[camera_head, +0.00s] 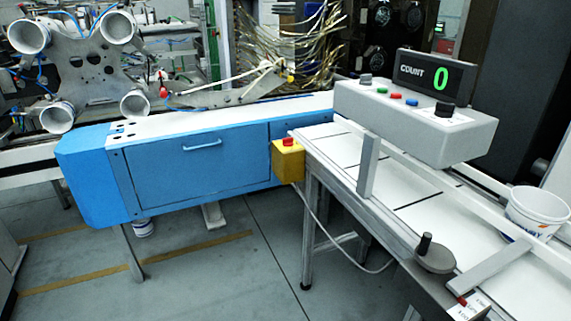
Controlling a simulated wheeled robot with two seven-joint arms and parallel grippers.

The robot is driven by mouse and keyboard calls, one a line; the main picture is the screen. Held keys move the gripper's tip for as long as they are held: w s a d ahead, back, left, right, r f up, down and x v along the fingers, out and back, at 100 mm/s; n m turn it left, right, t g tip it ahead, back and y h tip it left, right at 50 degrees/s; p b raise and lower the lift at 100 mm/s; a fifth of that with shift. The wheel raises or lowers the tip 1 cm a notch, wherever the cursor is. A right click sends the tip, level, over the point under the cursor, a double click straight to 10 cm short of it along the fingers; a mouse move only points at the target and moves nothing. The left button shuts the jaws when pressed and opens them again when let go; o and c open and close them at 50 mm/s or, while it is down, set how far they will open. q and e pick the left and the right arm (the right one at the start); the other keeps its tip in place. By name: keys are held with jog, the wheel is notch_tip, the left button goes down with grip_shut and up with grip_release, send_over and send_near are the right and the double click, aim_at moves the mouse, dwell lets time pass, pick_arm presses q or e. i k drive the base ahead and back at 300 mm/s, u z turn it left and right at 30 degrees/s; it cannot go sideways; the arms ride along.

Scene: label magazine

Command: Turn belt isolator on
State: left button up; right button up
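No part is readably marked as the belt isolator. A grey control box (415,120) stands over the conveyor, with a black knob (445,109) at its right end beside a small white label. A small red part (462,301) sits at the conveyor's near edge, by white labels (470,309) too small to read fully; its setting cannot be told. Neither of my grippers is in view.
The white conveyor belt (400,191) runs toward the lower right, with a white tub (537,211) on it. A hand crank (434,255) stands at its near side. A display (436,72) reads COUNT 0. A blue cabinet (190,165) is at left; the floor before it is clear.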

aim_at(288, 142)
jog(key=u, duration=0.25)
jog(key=i, duration=0.35)
jog(key=u, duration=0.9)
jog(key=i, duration=0.95)
jog(key=z, duration=0.35)
jog(key=i, duration=0.95)
jog(key=z, duration=0.7)
